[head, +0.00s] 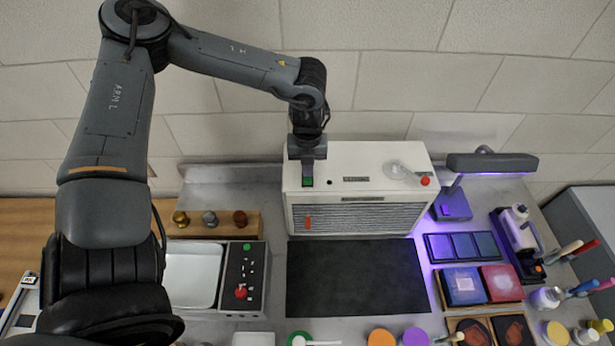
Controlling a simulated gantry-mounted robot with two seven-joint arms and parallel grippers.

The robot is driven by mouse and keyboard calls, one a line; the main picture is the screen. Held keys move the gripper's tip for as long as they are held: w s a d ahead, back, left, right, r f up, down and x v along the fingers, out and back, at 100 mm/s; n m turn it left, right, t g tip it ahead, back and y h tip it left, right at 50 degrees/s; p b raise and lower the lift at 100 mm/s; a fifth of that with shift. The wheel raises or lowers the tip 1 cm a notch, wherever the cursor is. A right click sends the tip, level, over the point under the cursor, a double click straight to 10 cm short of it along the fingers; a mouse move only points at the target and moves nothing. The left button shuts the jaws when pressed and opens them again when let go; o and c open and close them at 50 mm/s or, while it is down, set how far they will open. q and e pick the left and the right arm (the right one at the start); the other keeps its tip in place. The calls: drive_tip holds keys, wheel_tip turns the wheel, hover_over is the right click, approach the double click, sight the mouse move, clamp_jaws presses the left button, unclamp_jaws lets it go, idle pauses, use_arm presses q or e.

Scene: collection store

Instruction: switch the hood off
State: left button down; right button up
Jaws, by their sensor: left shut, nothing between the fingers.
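The hood is a white box (355,187) with a grey slatted grille (365,218) on its front, standing at the back of the bench. On its top a green button (307,182) sits at the left and a red button (425,181) at the right. A clear, rounded piece (400,172) lies just left of the red button. My left gripper (307,173) is shut and empty, pointing down at the hood's left end, right by the green button. I cannot tell whether it touches it. My right gripper is out of view.
A dark mat (355,278) lies before the hood. A lamp (490,163) with violet light stands right of it. A control box (242,278) with green and red knobs and a white tray (193,273) are at the left. Jars and brushes crowd the right.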

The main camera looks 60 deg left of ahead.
use_arm(q)
wheel_tip(320, 180, up, 7)
drive_tip(key=p, duration=0.3)
drive_tip(key=shift+f, duration=0.2)
idle(0.6)
